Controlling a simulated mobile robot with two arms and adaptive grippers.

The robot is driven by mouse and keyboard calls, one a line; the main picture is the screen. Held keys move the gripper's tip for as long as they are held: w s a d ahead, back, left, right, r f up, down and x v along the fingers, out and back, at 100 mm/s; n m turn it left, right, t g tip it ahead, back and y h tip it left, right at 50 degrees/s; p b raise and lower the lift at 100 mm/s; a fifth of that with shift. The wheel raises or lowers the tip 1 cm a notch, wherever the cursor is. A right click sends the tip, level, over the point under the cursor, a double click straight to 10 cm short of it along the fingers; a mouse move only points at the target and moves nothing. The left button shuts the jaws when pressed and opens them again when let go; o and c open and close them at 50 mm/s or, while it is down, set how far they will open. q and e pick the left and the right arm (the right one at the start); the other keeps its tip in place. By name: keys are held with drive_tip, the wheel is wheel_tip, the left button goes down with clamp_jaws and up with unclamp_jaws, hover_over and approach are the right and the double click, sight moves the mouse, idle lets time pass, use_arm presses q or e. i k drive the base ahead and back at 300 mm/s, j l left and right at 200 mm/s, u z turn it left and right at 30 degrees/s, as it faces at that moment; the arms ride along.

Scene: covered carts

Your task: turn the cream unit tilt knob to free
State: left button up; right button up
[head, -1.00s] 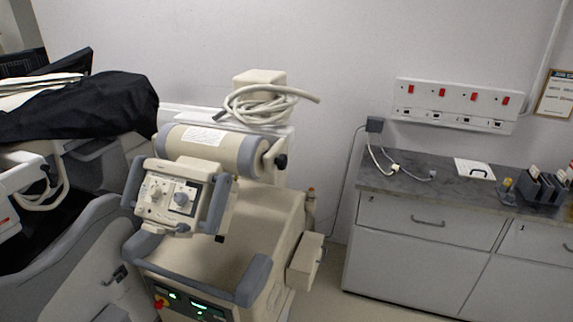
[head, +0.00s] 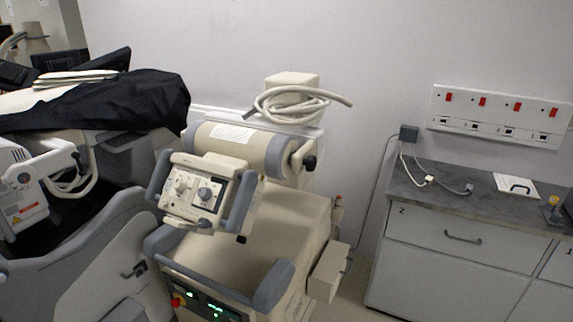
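The cream unit (head: 290,225) stands in the middle of the head view, with grey handles and a horizontal cylinder (head: 240,146) on top. A control head (head: 203,190) below the cylinder carries a pale knob (head: 180,187) and a dark-centred dial (head: 206,194). A black knob (head: 309,162) sticks out at the cylinder's right end. I cannot tell from the picture which of these is the tilt knob, nor read any markings. Neither of my grippers is in view.
A grey unit (head: 95,250) partly covered by a black cloth (head: 110,103) stands close on the left. A coiled cable (head: 295,104) lies on the cream unit's top. A grey-topped cabinet (head: 450,192) stands at the right. A strip of floor shows between cabinet and cream unit.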

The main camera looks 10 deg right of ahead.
sight(310, 163)
drive_tip(key=i+l+u, duration=0.25)
drive_tip(key=l, duration=0.25)
drive_tip(key=l+u, duration=0.2)
drive_tip(key=l, duration=0.25)
drive_tip(key=i+l+u, duration=0.25)
drive_tip(key=l, duration=0.3)
drive_tip(key=k, duration=0.1)
